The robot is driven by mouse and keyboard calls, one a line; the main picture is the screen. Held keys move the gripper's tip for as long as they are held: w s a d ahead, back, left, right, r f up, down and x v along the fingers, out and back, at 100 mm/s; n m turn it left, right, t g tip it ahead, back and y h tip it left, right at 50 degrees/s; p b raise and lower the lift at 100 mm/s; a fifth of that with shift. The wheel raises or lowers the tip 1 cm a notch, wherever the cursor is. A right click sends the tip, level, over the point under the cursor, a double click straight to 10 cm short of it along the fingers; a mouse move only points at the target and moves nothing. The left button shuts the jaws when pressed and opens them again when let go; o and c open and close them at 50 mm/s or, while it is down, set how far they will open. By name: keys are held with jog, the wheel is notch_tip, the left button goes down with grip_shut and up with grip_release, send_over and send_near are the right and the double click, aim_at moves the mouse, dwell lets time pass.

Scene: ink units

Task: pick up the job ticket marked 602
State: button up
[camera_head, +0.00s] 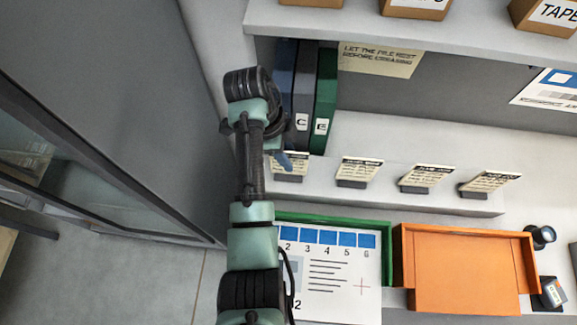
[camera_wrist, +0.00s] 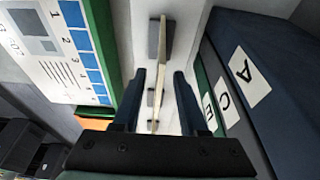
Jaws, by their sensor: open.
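Several small cream tickets with dark print stand in grey holders along a pale ledge in the head view: a leftmost one (camera_head: 292,166), a second (camera_head: 360,170), a third (camera_head: 418,178) and a rightmost one (camera_head: 490,182). Their numbers are too small to read, so I cannot tell which is 602. My gripper (camera_head: 284,160) is at the leftmost ticket and partly covers it. In the wrist view my gripper (camera_wrist: 159,76) is open, its two dark fingers apart. A thin cream ticket (camera_wrist: 165,38) shows edge-on beyond and between them, beside its grey holder (camera_wrist: 153,42). Contact cannot be told.
Binders marked C and E (camera_head: 312,105) stand close behind my gripper; a dark one marked A (camera_wrist: 262,85) shows in the wrist view. A green-edged tray (camera_head: 388,240) and an orange tray (camera_head: 465,275) lie in front. A shelf (camera_head: 420,33) overhangs the back.

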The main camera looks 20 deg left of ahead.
jog(key=p, duration=0.2)
send_over(298, 174)
jog(key=a, duration=0.2)
jog(key=shift+a+x, duration=0.2)
jog(key=shift+x, duration=0.95)
jog(key=shift+a+x, duration=0.2)
jog(key=shift+x, duration=0.95)
jog(key=shift+s+f, duration=0.1)
jog(key=shift+c, duration=0.3)
grip_shut()
